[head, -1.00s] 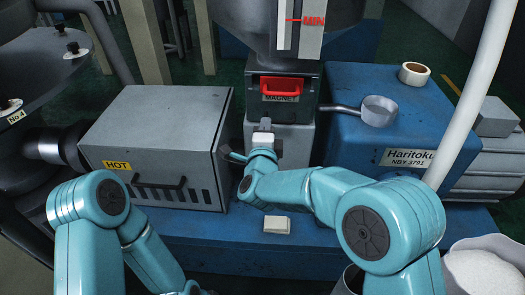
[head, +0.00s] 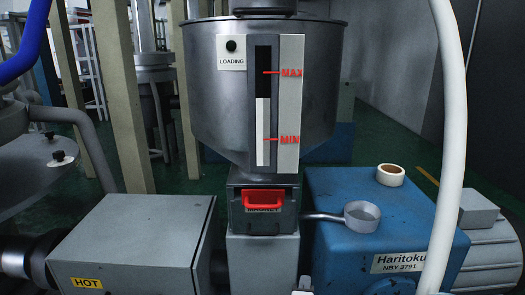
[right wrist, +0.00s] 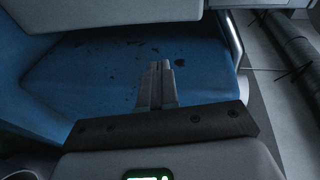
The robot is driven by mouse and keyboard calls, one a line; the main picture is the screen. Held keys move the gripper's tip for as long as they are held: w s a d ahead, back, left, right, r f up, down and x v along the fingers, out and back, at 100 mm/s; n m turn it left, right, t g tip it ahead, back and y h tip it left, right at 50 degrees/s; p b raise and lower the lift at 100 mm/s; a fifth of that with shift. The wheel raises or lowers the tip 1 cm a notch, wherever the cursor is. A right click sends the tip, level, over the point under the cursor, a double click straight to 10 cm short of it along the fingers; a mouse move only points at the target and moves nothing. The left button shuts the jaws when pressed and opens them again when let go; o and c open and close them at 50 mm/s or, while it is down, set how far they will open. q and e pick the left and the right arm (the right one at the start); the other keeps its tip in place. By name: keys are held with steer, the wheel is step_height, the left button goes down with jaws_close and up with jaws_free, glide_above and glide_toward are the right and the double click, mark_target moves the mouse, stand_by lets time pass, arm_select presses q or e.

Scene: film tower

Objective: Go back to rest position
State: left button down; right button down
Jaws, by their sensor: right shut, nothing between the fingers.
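My right gripper (right wrist: 160,68) shows in the right wrist view with its two grey fingers together and nothing between them. Below and behind the fingers in that view is a blue surface (right wrist: 90,72) with dark chips. My left gripper and both teal arms are out of the head view.
A steel hopper (head: 215,95) with MAX and MIN marks stands above a red-handled magnet drawer (head: 264,222). A grey HOT box (head: 140,240) is at left. A blue Haritoku unit (head: 345,255) carries a tape roll (head: 390,175).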

steer(key=s+d+f+n+g, duration=0.1)
steer(key=s+d+f+g, duration=0.15)
steer(key=f, duration=0.35)
steer(key=s+d+f+n+g, duration=0.1)
steer(key=s+d+f, duration=0.1)
steer(key=d+f, duration=0.3)
steer(key=s+a+f+n+g+y, duration=0.2)
steer(key=s+f+n+g+y, duration=0.45)
steer(key=s+f, duration=0.95)
steer(key=s+a+r+n+g, duration=0.1)
steer(key=s+a+n+g, duration=0.1)
steer(key=s+n, duration=0.3)
steer(key=s+a+r+n+g, duration=0.1)
steer(key=s+a+n+g, duration=0.2)
steer(key=s, duration=0.4)
steer(key=a+r+p+v, duration=0.1)
steer(key=a+p+v, duration=0.2)
steer(key=p+v, duration=1.1)
steer(key=shift+w+r+n+y+p, duration=0.35)
steer(key=shift+w+n+p, duration=0.1)
steer(key=shift+p, duration=0.3)
